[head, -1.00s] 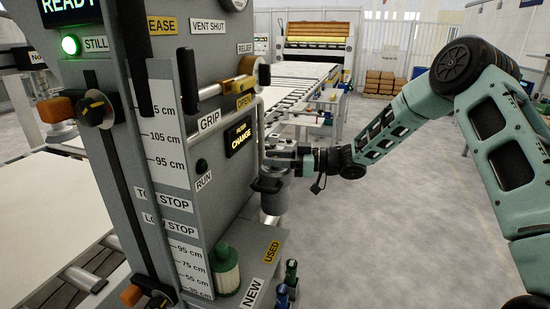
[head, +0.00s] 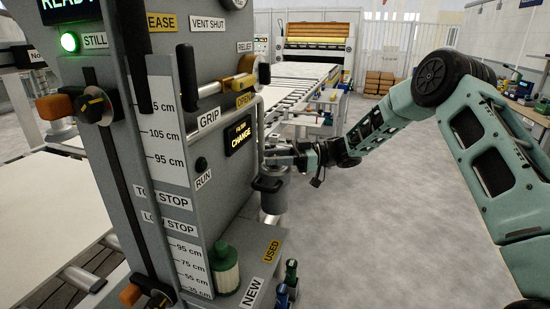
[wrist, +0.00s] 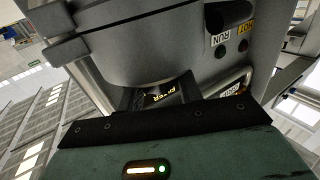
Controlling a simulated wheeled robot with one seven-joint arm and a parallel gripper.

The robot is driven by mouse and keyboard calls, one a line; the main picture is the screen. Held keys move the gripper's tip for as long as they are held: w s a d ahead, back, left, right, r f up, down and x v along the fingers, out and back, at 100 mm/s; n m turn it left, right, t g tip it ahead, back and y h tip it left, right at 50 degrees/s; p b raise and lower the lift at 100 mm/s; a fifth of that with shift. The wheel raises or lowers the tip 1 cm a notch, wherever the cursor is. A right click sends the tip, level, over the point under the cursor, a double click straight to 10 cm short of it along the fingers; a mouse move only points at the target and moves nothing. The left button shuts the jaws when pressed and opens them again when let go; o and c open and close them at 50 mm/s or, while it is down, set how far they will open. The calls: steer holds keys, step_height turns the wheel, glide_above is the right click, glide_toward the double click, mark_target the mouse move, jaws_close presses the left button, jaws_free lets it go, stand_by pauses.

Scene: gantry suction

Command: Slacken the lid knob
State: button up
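The grey filter canister (head: 273,196) hangs on the right side of the machine column, with a black handle (head: 268,184) at its front. My gripper (head: 276,156) is at the top of the canister, reaching in from the right. The lid knob cannot be made out; my gripper covers that spot in the head view. In the wrist view the canister's rounded grey body (wrist: 135,45) is very close and fills the upper middle.
The column carries a lit display (head: 238,135) with CHANGE on it, beside the canister. The floor to the right is clear.

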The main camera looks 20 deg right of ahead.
steer(key=o, duration=0.4)
steer(key=shift+d, duration=0.15)
steer(key=s+d+b, duration=0.2)
steer(key=d+b, duration=0.2)
steer(key=d, duration=1.3)
steer(key=shift+s, duration=0.35)
